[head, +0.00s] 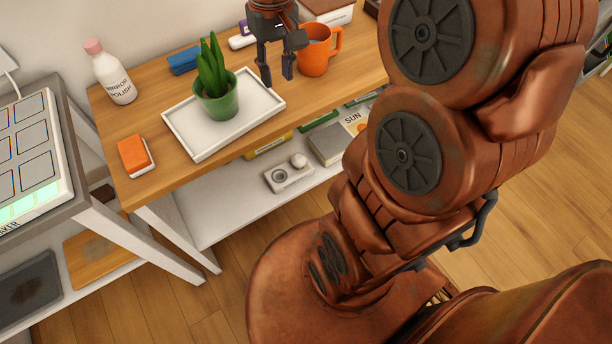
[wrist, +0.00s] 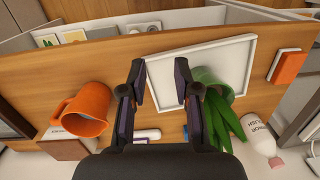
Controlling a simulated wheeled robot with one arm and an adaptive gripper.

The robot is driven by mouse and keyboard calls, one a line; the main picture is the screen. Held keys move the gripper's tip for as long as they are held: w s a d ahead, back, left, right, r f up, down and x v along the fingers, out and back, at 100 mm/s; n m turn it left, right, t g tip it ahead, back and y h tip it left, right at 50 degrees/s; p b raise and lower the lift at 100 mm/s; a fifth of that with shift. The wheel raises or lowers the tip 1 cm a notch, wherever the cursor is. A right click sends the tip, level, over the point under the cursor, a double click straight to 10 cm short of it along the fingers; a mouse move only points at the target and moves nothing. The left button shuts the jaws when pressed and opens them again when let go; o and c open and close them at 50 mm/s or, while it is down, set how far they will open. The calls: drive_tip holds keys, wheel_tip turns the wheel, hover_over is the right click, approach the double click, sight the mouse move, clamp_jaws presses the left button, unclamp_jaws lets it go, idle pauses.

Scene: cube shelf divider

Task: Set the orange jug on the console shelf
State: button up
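The orange jug (head: 313,58) stands upright on the wooden top of the console (head: 185,95), its handle to the right. In the wrist view the jug (wrist: 85,108) is left of my gripper, apart from it. My gripper (head: 277,76) hangs over the console top between the jug and the potted plant. In the wrist view its two fingers (wrist: 160,68) are spread with nothing between them. The console's white lower shelf (head: 212,208) shows under the top's front edge. Its right part is hidden behind my arm.
A green potted plant (head: 217,104) stands on a white tray (head: 190,140). An orange sponge (head: 133,153), white bottle (head: 112,75) and blue object (head: 184,61) are also on top. The lower shelf holds a white device (head: 288,174) and books (head: 330,145); its left end is bare.

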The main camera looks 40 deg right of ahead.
drive_tip(key=s+a+f+n, duration=0.1)
drive_tip(key=s+a+f, duration=0.1)
drive_tip(key=s+a, duration=0.3)
drive_tip(key=s, duration=0.4)
drive_tip(key=shift+a+f+g, duration=0.2)
drive_tip(key=shift+f+g, duration=0.05)
drive_tip(key=shift+g, duration=0.05)
drive_tip(key=shift+n+g+h, duration=0.3)
drive_tip(key=s+f, duration=0.1)
drive_tip(key=s, duration=0.2)
drive_tip(key=s+a+f, duration=0.1)
drive_tip(key=s, duration=0.2)
drive_tip(key=s+a+f, duration=0.1)
drive_tip(key=s+f, duration=0.1)
drive_tip(key=s, duration=0.1)
drive_tip(key=shift+s, duration=0.15)
drive_tip(key=shift+c, duration=0.2)
drive_tip(key=shift+s+f, duration=0.1)
drive_tip(key=shift+s, duration=0.1)
